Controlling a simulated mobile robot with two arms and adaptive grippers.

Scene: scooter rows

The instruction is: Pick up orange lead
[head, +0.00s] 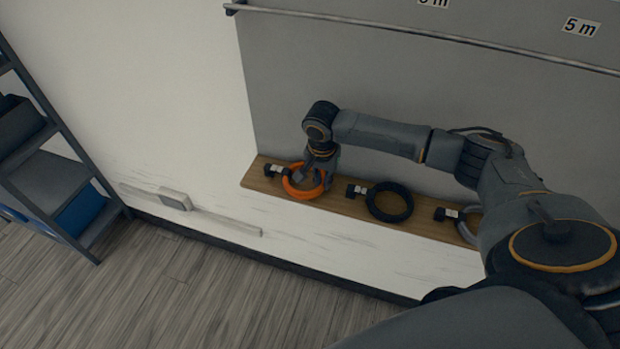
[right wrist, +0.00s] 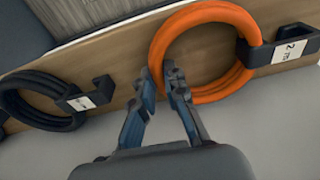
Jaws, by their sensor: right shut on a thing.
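In the right wrist view the orange coil (right wrist: 205,95) shows close up. My right gripper (head: 318,180) reaches down onto the right side of the coil. In the right wrist view its fingertips (right wrist: 168,78) meet the near-left side of the coil, and the gripper is shut on it. A dark clip with a white label (right wrist: 288,50) stands beside the coil. My left gripper is not in view.
The wooden shelf (head: 345,205) also holds a black coil (head: 389,201) and a grey coil (head: 468,226), each with a labelled clip. A rail (head: 430,37) runs above. A dark rack (head: 60,170) stands at left. The floor (head: 190,290) is clear.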

